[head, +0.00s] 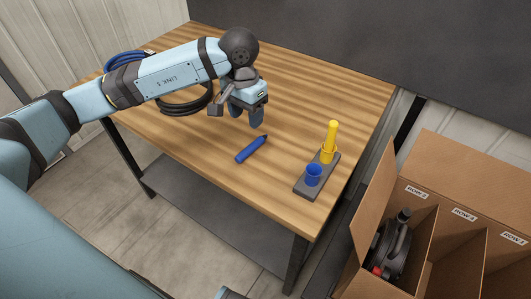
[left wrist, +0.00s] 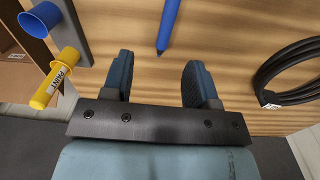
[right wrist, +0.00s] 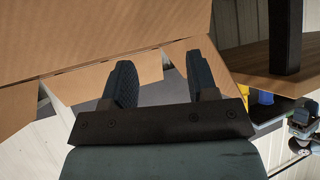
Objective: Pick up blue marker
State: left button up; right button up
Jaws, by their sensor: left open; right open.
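The blue marker (head: 251,149) lies on the wooden table in the head view, apart from the holder. In the left wrist view the blue marker (left wrist: 167,27) shows at the top, its pointed end towards the gripper. My left gripper (head: 256,118) is open and empty above the table, just beyond the marker in the head view; its two fingers (left wrist: 160,80) show in the left wrist view. My right gripper (right wrist: 158,80) is open and empty in the right wrist view, close to cardboard; its fingers are not clear in the head view.
A grey holder (head: 306,191) carries an empty blue cup (head: 313,174) and a yellow marker (head: 331,137) upright in a yellow cup. Coiled black cable (head: 188,110) lies behind my left arm. A cardboard box (head: 461,191) with a dark device (head: 392,246) stands right of the table (head: 309,82).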

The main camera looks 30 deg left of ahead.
aim_at(246, 150)
pick_arm(q)
jog(key=f, duration=0.9)
jog(key=a+f, duration=0.1)
jog(key=f, duration=0.3)
jog(key=shift+w+f+p, duration=0.15)
jog(key=shift+f+p, duration=0.1)
jog(key=shift+p, duration=0.15)
jog(key=shift+c, duration=0.5)
grip_shut()
